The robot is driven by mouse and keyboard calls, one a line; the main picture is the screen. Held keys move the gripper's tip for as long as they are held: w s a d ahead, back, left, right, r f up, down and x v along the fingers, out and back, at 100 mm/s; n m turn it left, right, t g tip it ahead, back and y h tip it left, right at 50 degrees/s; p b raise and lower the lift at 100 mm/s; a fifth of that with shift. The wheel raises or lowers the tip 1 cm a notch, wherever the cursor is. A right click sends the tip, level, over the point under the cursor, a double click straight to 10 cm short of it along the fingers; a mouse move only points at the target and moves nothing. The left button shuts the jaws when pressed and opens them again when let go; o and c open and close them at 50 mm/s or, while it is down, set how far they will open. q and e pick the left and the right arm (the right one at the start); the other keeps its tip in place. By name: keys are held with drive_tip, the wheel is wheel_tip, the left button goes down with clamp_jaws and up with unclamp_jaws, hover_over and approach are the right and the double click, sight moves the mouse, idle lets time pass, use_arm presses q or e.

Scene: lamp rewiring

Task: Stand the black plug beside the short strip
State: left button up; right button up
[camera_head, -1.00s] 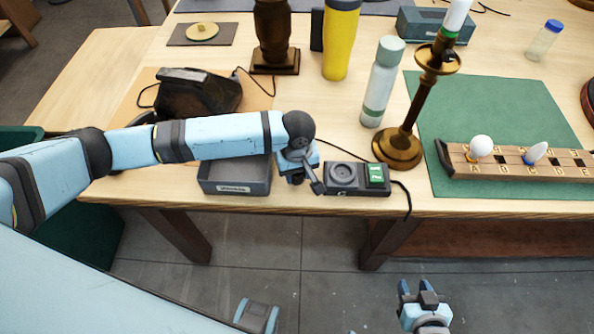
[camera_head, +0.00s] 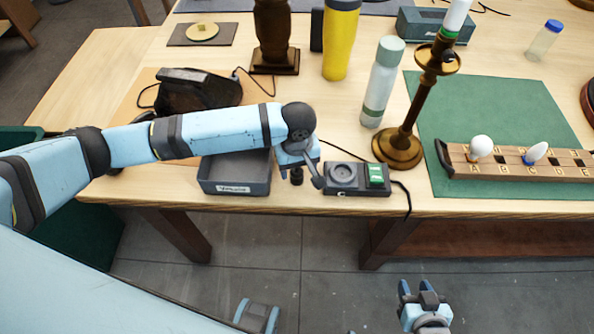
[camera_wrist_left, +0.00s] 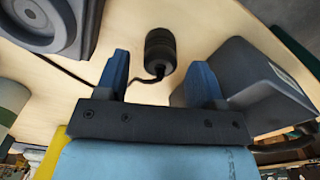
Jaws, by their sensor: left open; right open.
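The black plug (camera_head: 297,179) is on the table near the front edge, between the grey bin and the short strip (camera_head: 343,175). It appears upright, just left of the strip with a small gap. In the left wrist view the plug (camera_wrist_left: 160,50) is a ribbed black cylinder with a cord at its near end. The strip (camera_wrist_left: 45,22) is at the upper left there. My left gripper (camera_head: 299,169) is open just above the plug; its fingers (camera_wrist_left: 160,78) are apart with the plug beyond their tips, untouched. My right gripper (camera_head: 419,290) is open and empty, low in front of the table.
The grey bin (camera_head: 234,187) stands close on the plug's left. A bulb rack (camera_head: 515,169) lies on the green mat (camera_head: 490,110). A dark cord trails over the front edge.

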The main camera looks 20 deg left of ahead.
sight(298, 172)
use_arm(q)
wheel_tip(298, 172, up, 10)
drive_tip(key=shift+f, duration=0.2)
idle(0.4)
drive_tip(key=s+d+f+m+t+h+p, duration=0.1)
drive_tip(key=d+f+h, duration=0.1)
drive_tip(key=s+d+f+m+t+h+p, duration=0.1)
drive_tip(key=s+d+f+m+t+h, duration=0.1)
drive_tip(key=d, duration=0.1)
drive_tip(key=s+d+f+m+t+h+p, duration=0.1)
drive_tip(key=d+f+m+h, duration=0.1)
drive_tip(key=shift+s+d+f+t+h+p, duration=0.25)
drive_tip(key=shift+f+t+h+p, duration=0.05)
drive_tip(key=shift+f, duration=0.05)
drive_tip(key=s+a+f+m+t+y+p, duration=0.1)
drive_tip(key=s+a+f+m+t, duration=0.1)
drive_tip(key=s+a, duration=0.4)
drive_tip(key=s+a+f+m+t+y+p, duration=0.2)
drive_tip(key=s+a+f+t, duration=0.2)
drive_tip(key=s+a, duration=0.2)
drive_tip(key=shift+s+a+m, duration=0.4)
drive_tip(key=shift+a, duration=0.05)
